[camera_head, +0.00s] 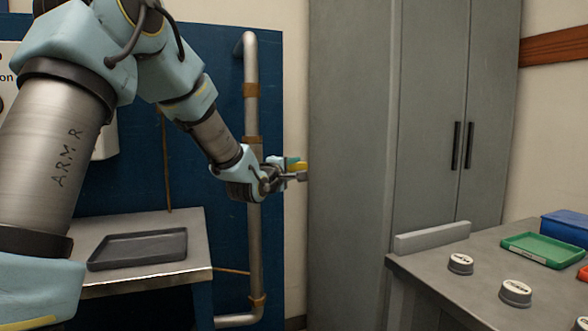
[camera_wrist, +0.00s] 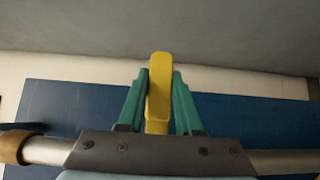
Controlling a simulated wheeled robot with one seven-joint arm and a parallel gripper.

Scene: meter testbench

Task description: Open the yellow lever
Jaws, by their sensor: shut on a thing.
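The yellow lever (camera_wrist: 159,88) stands between the two green fingers of my gripper (camera_wrist: 160,95) in the wrist view. The fingers are shut on it from both sides, and its rounded tip sticks out past them.
The metal pipe (camera_head: 252,110) runs up a blue panel (camera_head: 225,150). A dark tray (camera_head: 140,249) lies on a side table at left. A grey cabinet (camera_head: 352,160) stands to the right. A bench at right holds round meters (camera_head: 516,293) and a green tray (camera_head: 543,249).

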